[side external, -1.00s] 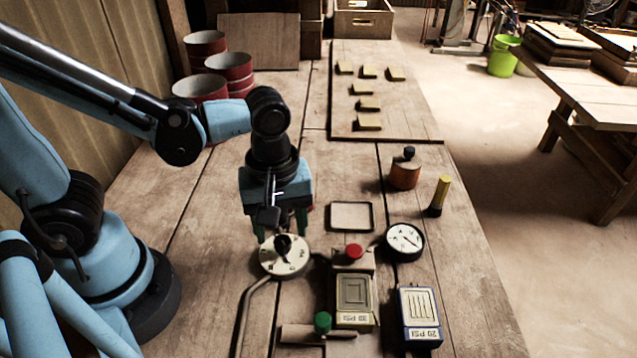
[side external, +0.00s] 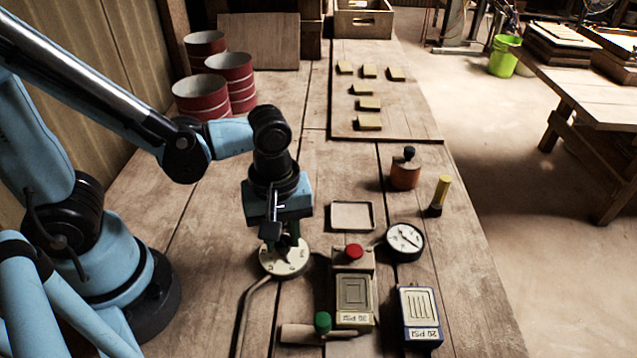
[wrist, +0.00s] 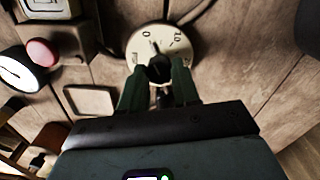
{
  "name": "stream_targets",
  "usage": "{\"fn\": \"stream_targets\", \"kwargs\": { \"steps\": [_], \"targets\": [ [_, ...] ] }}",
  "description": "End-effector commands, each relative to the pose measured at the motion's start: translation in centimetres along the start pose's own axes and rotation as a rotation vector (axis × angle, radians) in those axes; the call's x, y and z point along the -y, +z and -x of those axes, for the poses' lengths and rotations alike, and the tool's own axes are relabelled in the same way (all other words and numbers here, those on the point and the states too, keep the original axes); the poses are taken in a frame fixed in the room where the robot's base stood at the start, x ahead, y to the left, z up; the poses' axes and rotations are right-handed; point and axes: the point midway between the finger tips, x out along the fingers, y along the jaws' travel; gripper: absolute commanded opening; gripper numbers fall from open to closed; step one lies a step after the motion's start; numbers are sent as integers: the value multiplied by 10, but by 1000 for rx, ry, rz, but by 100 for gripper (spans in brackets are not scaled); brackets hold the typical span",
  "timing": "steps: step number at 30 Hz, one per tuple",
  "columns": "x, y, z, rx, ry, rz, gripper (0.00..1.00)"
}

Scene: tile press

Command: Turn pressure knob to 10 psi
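The pressure knob is a round cream dial (side external: 284,266) with a dark raised grip, on the bench below my gripper. In the wrist view the dial (wrist: 140,45) shows number marks, including a 0 and a 10, and the dark knob grip (wrist: 158,69) sits at its middle. My gripper (side external: 285,243) is low over the dial, pointing down. In the wrist view its two green fingers (wrist: 159,75) stand close on both sides of the grip and appear shut on it. The fingers partly hide the grip and lower dial. The round gauge (side external: 404,240) is right of the dial.
A red button (side external: 354,251), a shallow tray (side external: 336,217) and two labelled blocks, (side external: 353,300) and (side external: 419,313), lie nearby. A green-knobbed lever (side external: 322,322) is in front. An orange pot (side external: 405,174) stands further back. The bench left of the dial is mostly clear.

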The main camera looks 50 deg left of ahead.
Motion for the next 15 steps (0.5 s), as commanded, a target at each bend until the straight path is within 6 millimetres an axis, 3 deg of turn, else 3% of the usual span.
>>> {"fn": "stream_targets", "kwargs": {
  "steps": [3,15],
  "targets": [
    [0,0,0,0,0,0,0],
    [0,0,0,0,-1,-94,0]
  ]
}}
